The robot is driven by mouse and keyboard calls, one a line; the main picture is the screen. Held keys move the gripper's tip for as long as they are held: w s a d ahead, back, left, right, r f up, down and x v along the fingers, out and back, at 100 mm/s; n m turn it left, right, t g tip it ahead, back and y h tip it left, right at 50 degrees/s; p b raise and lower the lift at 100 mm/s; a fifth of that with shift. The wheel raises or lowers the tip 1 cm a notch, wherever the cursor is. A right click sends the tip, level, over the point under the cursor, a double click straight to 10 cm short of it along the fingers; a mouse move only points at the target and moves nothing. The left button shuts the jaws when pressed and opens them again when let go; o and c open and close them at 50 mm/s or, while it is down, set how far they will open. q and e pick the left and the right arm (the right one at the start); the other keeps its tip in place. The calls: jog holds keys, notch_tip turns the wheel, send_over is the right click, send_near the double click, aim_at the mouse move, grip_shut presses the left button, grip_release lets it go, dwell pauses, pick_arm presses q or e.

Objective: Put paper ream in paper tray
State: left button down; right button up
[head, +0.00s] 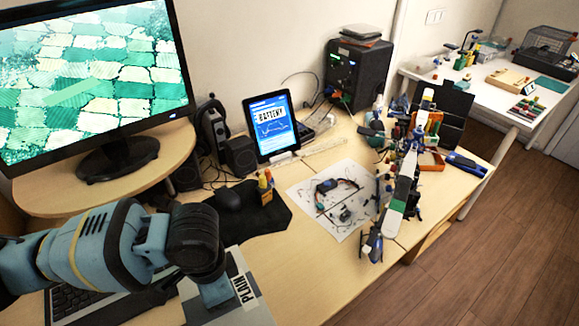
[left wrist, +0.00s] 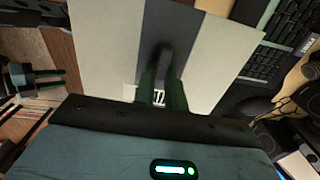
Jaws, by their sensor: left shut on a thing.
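The paper ream (head: 258,315) is a pale flat pack with a blue-grey band and a label reading PLAIN, at the bottom of the head view. In the left wrist view the ream (left wrist: 105,40) is a pale slab with a dark band, filling the upper middle. My left gripper (left wrist: 162,88) is shut on the ream at its band; it shows in the head view (head: 214,290) at the ream, partly hidden by my wrist. I cannot tell whether the ream touches the desk. I cannot make out a paper tray.
A mouse (head: 229,199) on a black mat (head: 262,221), a tablet (head: 271,125) and a monitor (head: 90,80) stand behind. A white sheet with wiring (head: 335,197) and cluttered parts lie to the right. Bare desk (head: 310,275) lies right of the ream.

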aim_at(186, 306)
pick_arm(q)
jog(key=shift+w+a+r+n, duration=1.4)
jog(key=shift+a+r+n, duration=2.8)
jog(key=shift+n, duration=1.9)
jog(key=f, duration=0.2)
jog(key=d+f, duration=0.1)
jog(key=f, duration=0.1)
jog(key=s+f, duration=0.1)
jog(key=f, duration=0.1)
jog(key=shift+d+f+p, duration=0.35)
jog(key=shift+f+p, duration=0.05)
jog(key=s+f, duration=0.1)
jog(key=f, duration=0.3)
jog(key=s+a+f, duration=0.1)
jog(key=f, duration=0.2)
jog(key=shift+s+f, duration=0.1)
jog(key=shift+s, duration=0.2)
jog(key=shift+s+a+f, duration=0.2)
jog(key=shift+f, duration=0.25)
jog(key=shift+d, duration=0.1)
